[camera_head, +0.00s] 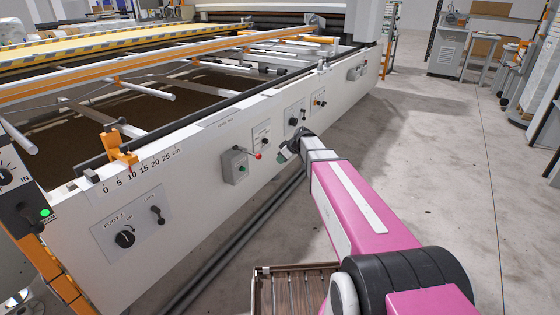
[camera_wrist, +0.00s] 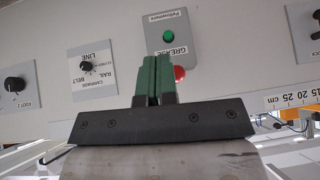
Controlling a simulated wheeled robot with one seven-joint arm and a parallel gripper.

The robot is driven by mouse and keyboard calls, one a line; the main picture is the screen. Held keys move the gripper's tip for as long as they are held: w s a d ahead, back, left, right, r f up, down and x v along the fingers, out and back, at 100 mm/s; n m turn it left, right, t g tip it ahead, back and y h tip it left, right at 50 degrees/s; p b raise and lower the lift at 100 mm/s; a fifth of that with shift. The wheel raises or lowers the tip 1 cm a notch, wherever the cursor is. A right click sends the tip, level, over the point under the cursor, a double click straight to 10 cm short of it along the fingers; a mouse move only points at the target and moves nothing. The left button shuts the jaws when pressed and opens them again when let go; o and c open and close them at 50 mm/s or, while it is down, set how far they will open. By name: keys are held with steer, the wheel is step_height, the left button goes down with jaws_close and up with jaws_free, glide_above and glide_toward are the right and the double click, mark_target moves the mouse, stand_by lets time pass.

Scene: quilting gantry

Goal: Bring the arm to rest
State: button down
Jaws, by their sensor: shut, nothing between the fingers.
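My gripper (camera_head: 285,155) is at the end of my magenta and white arm, in front of the white side beam (camera_head: 215,205) of the quilting gantry. In the wrist view its two green fingers (camera_wrist: 153,80) are side by side and shut, with nothing held. Beyond them is a grey grease box (camera_head: 236,168) with a green button and a red knob; it also shows in the wrist view (camera_wrist: 180,52), partly hidden by the fingers. I cannot tell whether the fingertips touch anything.
The beam carries a foot knob (camera_head: 124,238), a carriage panel (camera_head: 262,136) and another knob panel (camera_head: 294,117). An orange clamp (camera_head: 120,150) stands by the centimetre scale. A slatted tray (camera_head: 290,290) is below my arm. Open concrete floor (camera_head: 440,170) lies to the right.

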stand_by(0.4)
steer(key=s+d+f+m+g+h, duration=0.1)
steer(key=s+d+f+m+h, duration=0.1)
steer(key=s, duration=0.7)
steer(key=s+d+f+m+g+h, duration=0.1)
steer(key=s+d+f+m+h, duration=0.1)
steer(key=s+d+m, duration=0.3)
steer(key=s+d+f+m+g+h, duration=0.1)
steer(key=s+d+m, duration=0.3)
steer(key=s, duration=0.9)
steer(key=shift+s+d+f+g+h, duration=0.15)
steer(key=shift+d+f+g+h, duration=0.25)
steer(key=shift+f+h, duration=0.4)
steer(key=c, duration=1.8)
jaws_free()
steer(key=shift+f, duration=0.1)
